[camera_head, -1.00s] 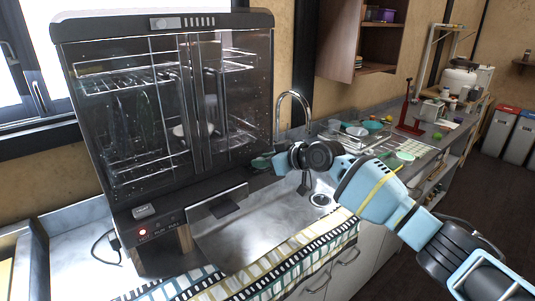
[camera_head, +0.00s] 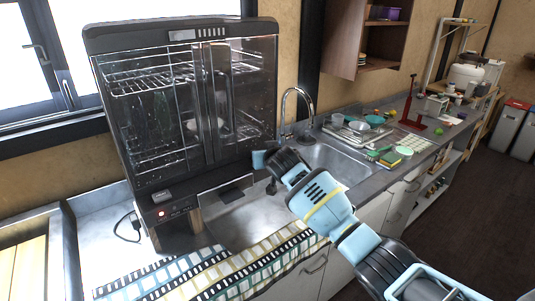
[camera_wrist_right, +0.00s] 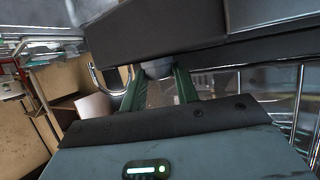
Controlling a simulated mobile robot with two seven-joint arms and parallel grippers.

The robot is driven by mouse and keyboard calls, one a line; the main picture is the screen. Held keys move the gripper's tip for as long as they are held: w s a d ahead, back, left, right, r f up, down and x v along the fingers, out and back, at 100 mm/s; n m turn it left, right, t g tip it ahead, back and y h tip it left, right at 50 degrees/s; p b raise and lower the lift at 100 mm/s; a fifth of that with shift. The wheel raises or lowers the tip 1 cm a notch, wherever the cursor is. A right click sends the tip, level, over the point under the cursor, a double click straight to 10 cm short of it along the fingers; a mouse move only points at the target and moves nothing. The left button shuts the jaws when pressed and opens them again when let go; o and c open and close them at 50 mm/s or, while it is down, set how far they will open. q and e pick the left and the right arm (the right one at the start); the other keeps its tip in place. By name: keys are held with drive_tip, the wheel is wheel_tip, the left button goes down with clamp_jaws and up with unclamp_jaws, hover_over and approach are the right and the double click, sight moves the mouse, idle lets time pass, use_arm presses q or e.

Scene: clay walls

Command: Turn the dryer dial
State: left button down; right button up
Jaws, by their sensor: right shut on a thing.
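The dryer (camera_head: 133,83) is a black cabinet with glass doors, standing on the counter at left in the head view. My right gripper (camera_head: 258,160) is at its lower right front corner; the wrist hides most of the fingers there. In the right wrist view, the two green fingers of my right gripper (camera_wrist_right: 158,80) are on either side of a pale grey round dial (camera_wrist_right: 158,68). The gripper is shut on this dial, under a dark grey panel of the dryer (camera_wrist_right: 160,28). The dial is hidden in the head view. My left gripper is not in view.
A sink (camera_head: 335,160) with a curved tap (camera_head: 298,92) is right of the dryer. Dishes and a dish rack (camera_head: 352,134) stand beyond it. A patterned cloth (camera_head: 225,272) lies along the counter front.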

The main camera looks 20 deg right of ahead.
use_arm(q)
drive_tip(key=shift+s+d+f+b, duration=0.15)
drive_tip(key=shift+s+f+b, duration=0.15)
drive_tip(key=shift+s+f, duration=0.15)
use_arm(e)
drive_tip(key=shift+a+f+m+g+h, duration=0.1)
drive_tip(key=shift+a+m+g+h, duration=0.1)
drive_tip(key=shift+m+h, duration=0.65)
drive_tip(key=shift+a+m+g+h, duration=0.1)
drive_tip(key=shift+m+g+h, duration=0.1)
drive_tip(key=shift+m+h, duration=0.6)
drive_tip(key=shift+d+h, duration=0.1)
drive_tip(key=shift+h, duration=0.35)
drive_tip(key=o, duration=0.9)
drive_tip(key=shift+o, duration=0.2)
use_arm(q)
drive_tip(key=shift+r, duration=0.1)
